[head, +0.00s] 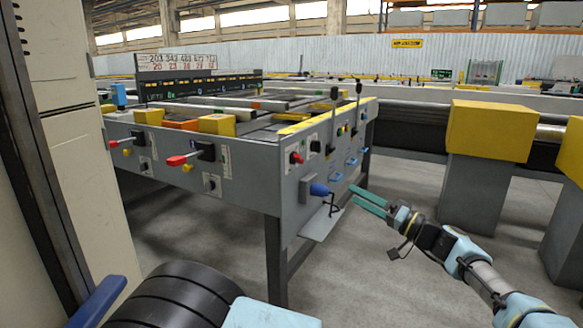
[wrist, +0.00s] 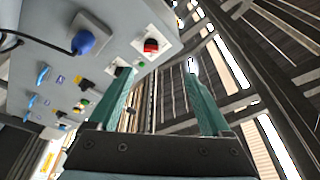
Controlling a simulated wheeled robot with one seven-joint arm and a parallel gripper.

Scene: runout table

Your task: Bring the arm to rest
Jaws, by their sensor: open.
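My gripper (head: 352,195) has two long teal fingers, spread apart with nothing between them. It is in the air at the right of the grey runout table's end panel (head: 268,170), pointing left towards it. In the wrist view my gripper (wrist: 158,72) shows that panel at upper left, with the left finger overlapping its edge; I cannot tell if they touch. My arm (head: 465,262) stretches in from the lower right. A blue plug (head: 320,190) with a black cable sits on the panel near the fingertips; it also shows in the wrist view (wrist: 84,42).
The panel carries a red knob (head: 296,158), upright black levers (head: 333,105) and blue handles (head: 337,177). A small grey shelf (head: 322,225) juts out below the plug. Yellow-topped supports (head: 490,130) carry a dark pipe at right. Open floor (head: 400,190) lies between.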

